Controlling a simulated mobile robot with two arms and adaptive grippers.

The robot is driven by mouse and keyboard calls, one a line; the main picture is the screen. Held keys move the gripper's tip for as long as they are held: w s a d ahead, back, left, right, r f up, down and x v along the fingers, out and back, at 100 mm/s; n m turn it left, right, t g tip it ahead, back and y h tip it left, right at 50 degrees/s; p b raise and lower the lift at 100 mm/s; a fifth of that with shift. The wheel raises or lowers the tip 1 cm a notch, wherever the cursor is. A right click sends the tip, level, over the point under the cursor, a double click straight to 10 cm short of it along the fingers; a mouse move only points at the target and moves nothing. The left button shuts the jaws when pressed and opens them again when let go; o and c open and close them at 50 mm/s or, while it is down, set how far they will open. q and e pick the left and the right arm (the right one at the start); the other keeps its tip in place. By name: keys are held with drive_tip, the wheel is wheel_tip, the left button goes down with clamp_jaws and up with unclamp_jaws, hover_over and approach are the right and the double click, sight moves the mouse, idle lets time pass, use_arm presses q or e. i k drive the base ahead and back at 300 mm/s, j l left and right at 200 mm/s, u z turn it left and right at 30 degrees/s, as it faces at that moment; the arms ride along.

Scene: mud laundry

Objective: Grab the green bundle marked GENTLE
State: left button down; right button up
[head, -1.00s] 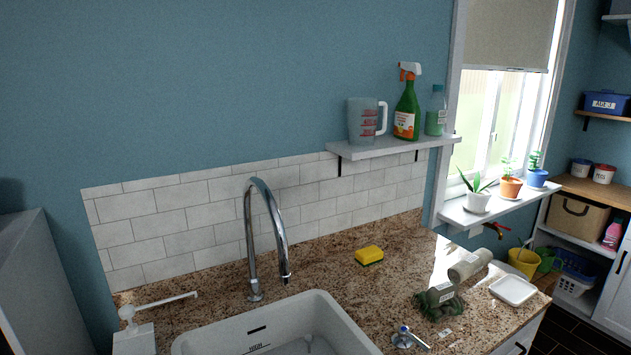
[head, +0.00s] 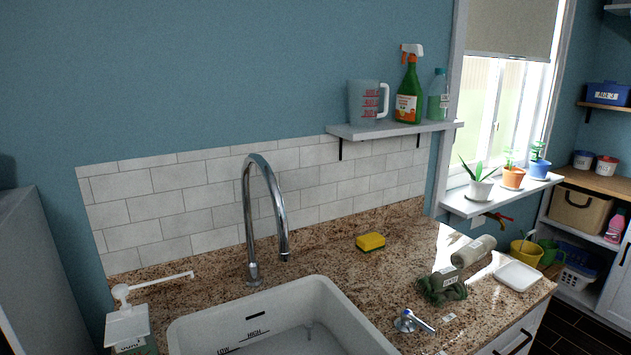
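A dark green bundle (head: 441,290) lies on the granite counter, right of the sink. A small pale tag shows on its top, but its lettering is too small to read. A pale rolled bundle or bottle-like thing (head: 474,251) with a label lies just behind it to the right. Neither of my grippers is in the head view.
The white sink (head: 340,302) with a tall faucet (head: 247,215) takes the front middle. A yellow sponge (head: 371,242), a white dish (head: 517,276) and a blue-tipped tap handle (head: 413,322) are around the bundle. A shelf (head: 395,129) holds a jug and bottles above.

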sight(444, 285)
drive_tip(key=i+l+z, duration=0.25)
drive_tip(key=i+l, duration=0.15)
drive_tip(key=l, duration=0.2)
drive_tip(key=i+l+z, duration=0.3)
drive_tip(key=i+l, duration=0.1)
drive_tip(key=l, duration=0.1)
